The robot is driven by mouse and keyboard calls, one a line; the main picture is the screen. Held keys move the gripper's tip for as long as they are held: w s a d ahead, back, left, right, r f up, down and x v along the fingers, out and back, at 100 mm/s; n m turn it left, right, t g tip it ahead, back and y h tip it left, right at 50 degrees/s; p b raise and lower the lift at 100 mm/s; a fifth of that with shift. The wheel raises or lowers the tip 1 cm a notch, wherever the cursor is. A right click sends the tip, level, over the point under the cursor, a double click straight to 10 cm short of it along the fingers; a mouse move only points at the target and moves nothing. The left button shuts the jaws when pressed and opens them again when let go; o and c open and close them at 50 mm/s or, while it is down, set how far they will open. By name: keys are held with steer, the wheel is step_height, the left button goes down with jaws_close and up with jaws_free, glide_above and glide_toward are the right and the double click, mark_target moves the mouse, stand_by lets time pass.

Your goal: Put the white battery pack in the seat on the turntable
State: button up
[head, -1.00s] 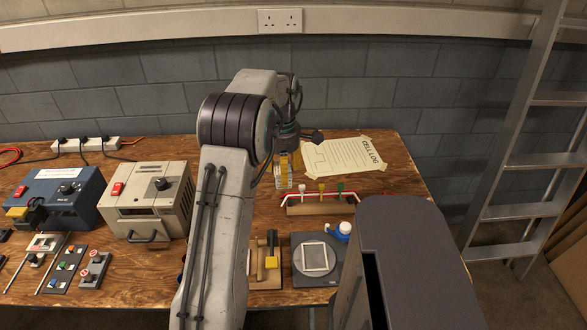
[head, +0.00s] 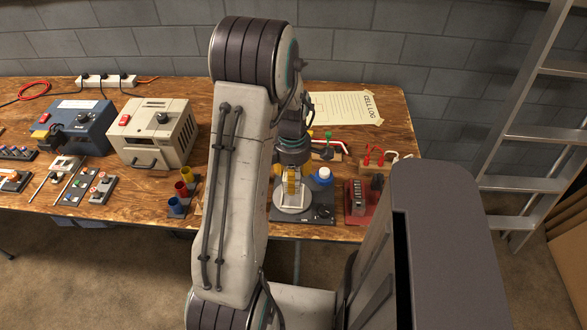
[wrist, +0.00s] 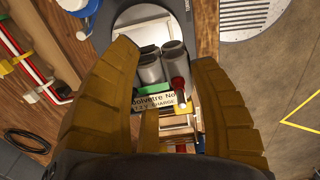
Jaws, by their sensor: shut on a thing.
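My gripper (head: 292,182) has yellow fingers and is shut on the battery pack. In the wrist view the pack (wrist: 156,100) sits between the fingers (wrist: 150,125), with grey cylindrical cells, a printed label and a red-tipped terminal. In the head view the gripper points down over the turntable (head: 279,203), a grey disc on a dark base. The seat (head: 291,207) is a pale square frame on the disc, partly hidden by the gripper and pack. I cannot tell whether the pack touches the seat. The disc also shows in the wrist view (wrist: 125,18), beyond the pack.
Coloured cups (head: 180,198) are left. A rack with red and white rods (head: 325,150) stands behind.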

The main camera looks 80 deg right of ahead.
steer(key=shift+w+d, duration=0.25)
steer(key=shift+d, duration=0.4)
steer(key=shift+s+d+f, duration=0.1)
steer(key=shift+d, duration=0.1)
steer(key=shift+f+b, duration=2.45)
steer(key=shift+f, duration=0.75)
steer(key=shift+f+b, duration=0.65)
steer(key=shift+b, duration=0.05)
steer(key=o, duration=1.3)
steer(key=shift+a, duration=0.1)
steer(key=shift+r, duration=0.1)
steer(key=shift+r+p, duration=2.5)
steer(key=shift+r, duration=0.95)
